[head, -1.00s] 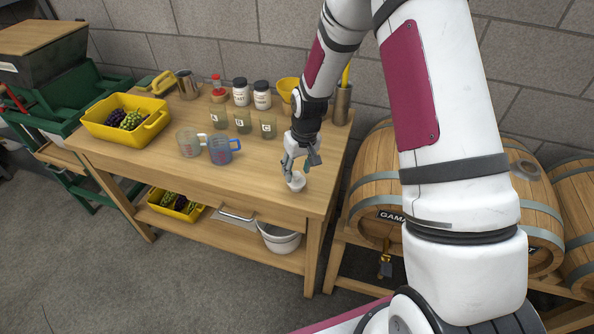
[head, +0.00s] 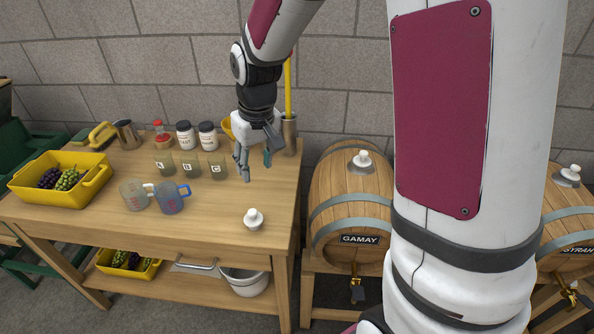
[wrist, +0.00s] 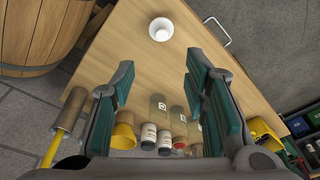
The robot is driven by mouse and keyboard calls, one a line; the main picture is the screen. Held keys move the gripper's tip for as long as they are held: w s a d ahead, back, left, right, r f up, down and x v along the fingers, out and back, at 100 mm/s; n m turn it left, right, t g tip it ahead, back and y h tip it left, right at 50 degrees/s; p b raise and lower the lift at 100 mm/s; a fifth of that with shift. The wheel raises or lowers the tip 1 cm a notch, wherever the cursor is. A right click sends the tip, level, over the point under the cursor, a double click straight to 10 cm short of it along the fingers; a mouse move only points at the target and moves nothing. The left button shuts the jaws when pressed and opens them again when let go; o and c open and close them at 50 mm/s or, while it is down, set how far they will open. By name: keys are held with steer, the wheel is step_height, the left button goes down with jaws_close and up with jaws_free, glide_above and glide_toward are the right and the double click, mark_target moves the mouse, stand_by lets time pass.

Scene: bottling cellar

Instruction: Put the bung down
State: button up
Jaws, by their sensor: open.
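The white bung (head: 254,219) stands on the wooden table top near its front right part. It is clear of my gripper. My gripper (head: 257,172) is open and empty, above the table and behind the bung. In the wrist view the bung (wrist: 161,29) lies beyond the spread fingertips (wrist: 160,72), on bare wood. Nothing is between the fingers except the view of the table.
Beakers marked with letters (head: 190,165), white-labelled jars (head: 207,136) and two measuring jugs (head: 170,198) stand left of my gripper. A yellow crate (head: 88,187) of grapes is at far left. The GAMAY barrel (head: 335,205), with a bung on top, is to the right.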

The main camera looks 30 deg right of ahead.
steer(key=s+r+t, duration=0.1)
steer(key=s+r, duration=0.6)
steer(key=s, duration=0.4)
steer(key=s+r+m+t, duration=0.1)
steer(key=s+r+t, duration=0.1)
steer(key=s+r, duration=0.6)
steer(key=s, duration=0.4)
steer(key=shift+a, duration=0.4)
steer(key=shift+r, duration=0.1)
steer(key=shift+c, duration=0.2)
